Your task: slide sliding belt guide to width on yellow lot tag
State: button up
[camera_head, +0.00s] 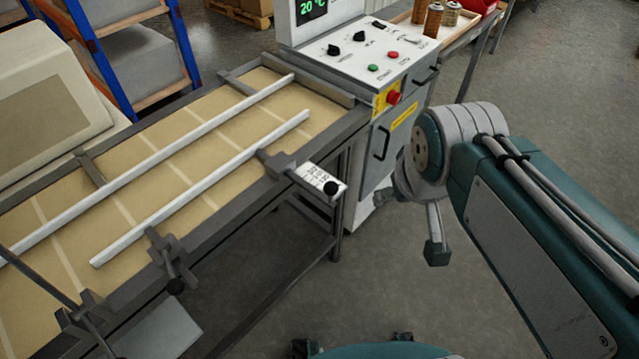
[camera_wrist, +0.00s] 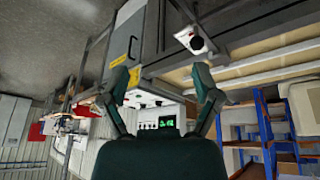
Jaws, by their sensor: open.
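The sliding belt guide (camera_head: 205,185) is a white rail lying lengthwise over the tan belt (camera_head: 45,215), apart from and roughly parallel to a second white rail (camera_head: 150,160). A dark bracket (camera_head: 281,164) at its right part carries a white scale plate (camera_head: 316,176) with a black knob (camera_head: 331,188). The plate also shows in the wrist view (camera_wrist: 187,36), its markings too small to read. My gripper (camera_wrist: 160,80) is open and empty, its two fingers apart, with the knob beyond and above them in that picture. I cannot make out a yellow lot tag.
A control cabinet (camera_head: 380,150) with buttons, a red stop button (camera_head: 394,98) and yellow labels (camera_head: 405,115) stands at the belt's far end. A second bracket with a dark knob (camera_head: 175,287) sticks out from the near side. Floor (camera_head: 270,310) beside the conveyor is clear.

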jog(key=w+a+f+n+g, duration=0.25)
jog(key=w+a, duration=0.25)
jog(key=w, duration=0.3)
jog(key=n+h, duration=0.2)
jog(key=n, duration=0.1)
send_near(329, 184)
jog(key=shift+g, duration=0.45)
jog(key=x, duration=1.1)
jog(key=shift+w+f, duration=0.25)
jog(key=shift+w, duration=0.2)
grip_shut()
